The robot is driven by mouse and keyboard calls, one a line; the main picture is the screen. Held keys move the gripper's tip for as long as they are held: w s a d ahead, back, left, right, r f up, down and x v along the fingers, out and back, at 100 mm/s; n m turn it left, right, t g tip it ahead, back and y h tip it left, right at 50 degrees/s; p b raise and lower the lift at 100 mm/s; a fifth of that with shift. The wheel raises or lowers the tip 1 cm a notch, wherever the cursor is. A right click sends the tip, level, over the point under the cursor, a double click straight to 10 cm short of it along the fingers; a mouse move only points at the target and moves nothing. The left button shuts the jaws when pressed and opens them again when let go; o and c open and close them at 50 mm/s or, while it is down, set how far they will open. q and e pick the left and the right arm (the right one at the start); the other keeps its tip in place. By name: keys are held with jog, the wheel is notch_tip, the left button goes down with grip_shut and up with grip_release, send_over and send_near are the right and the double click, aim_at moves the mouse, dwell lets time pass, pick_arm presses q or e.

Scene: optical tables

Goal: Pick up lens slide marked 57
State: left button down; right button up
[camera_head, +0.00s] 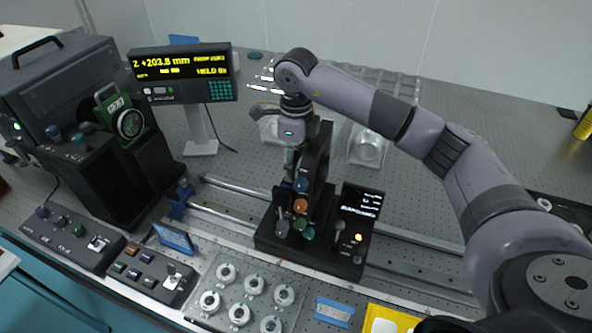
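A green-framed slide with a round glass lens (130,124) stands upright in the black housing at left; its small marking is too blurred to read for sure. Several white ring-shaped pieces lie in two rows on a clear tray (234,289) at the front; I cannot read a 57 on any of them. My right gripper (291,160) points down in the middle, at the black upright stage with coloured knobs (316,190). Its fingertips are small and partly lost against the stage, so whether they hold anything is unclear. My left gripper is not in view.
A display reading Z +203.8 mm (182,72) stands at back left. A rail (235,213) runs across the table under the stage. Control boxes with knobs (72,238) line the front left edge. A yellow-edged tray (392,318) lies at the front. Clear trays (368,150) stand behind the arm.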

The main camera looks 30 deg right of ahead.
jog(key=c, duration=0.8)
jog(key=shift+r, duration=0.15)
